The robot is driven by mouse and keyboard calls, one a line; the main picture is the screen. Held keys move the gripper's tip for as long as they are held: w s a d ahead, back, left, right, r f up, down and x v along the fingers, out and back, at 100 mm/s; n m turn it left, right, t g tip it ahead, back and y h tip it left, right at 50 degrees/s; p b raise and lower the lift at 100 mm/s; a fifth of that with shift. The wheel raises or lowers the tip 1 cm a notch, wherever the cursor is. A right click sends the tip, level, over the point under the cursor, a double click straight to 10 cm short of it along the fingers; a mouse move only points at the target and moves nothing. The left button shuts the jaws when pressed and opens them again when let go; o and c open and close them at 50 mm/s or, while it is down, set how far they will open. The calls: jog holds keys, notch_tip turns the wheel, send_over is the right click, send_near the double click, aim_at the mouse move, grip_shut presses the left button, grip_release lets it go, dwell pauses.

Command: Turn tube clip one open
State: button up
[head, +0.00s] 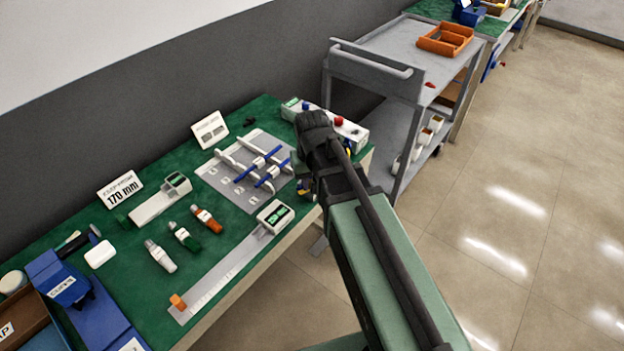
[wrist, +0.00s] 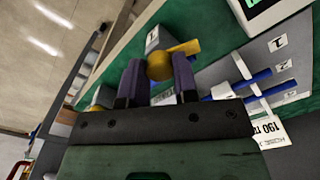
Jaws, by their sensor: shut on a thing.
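In the wrist view my gripper (wrist: 158,82) has its two dark fingers on either side of a rounded yellow knob (wrist: 160,66). It is shut on this knob. A yellow lever (wrist: 186,47) extends from the knob to the upper right, beside a small grey-white block (wrist: 152,39). I cannot read a clip number on that block. A second yellow piece (wrist: 100,106) shows left of the fingers. In the head view my arm covers the fingers and most of the clip area at the right end of the green table.
A grey board (head: 245,170) with white tubes and blue levers lies left of my arm. A white box with a red button (head: 339,121) stands behind it. A slide gauge (head: 230,272) lies along the front edge. A grey cart (head: 400,70) stands beyond the table.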

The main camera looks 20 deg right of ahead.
jog(key=shift+n, duration=2)
jog(key=o, duration=0.9)
jog(key=shift+r, duration=0.1)
notch_tip(320, 180, up, 11)
jog(key=p, duration=1.1)
jog(key=shift+f, duration=0.2)
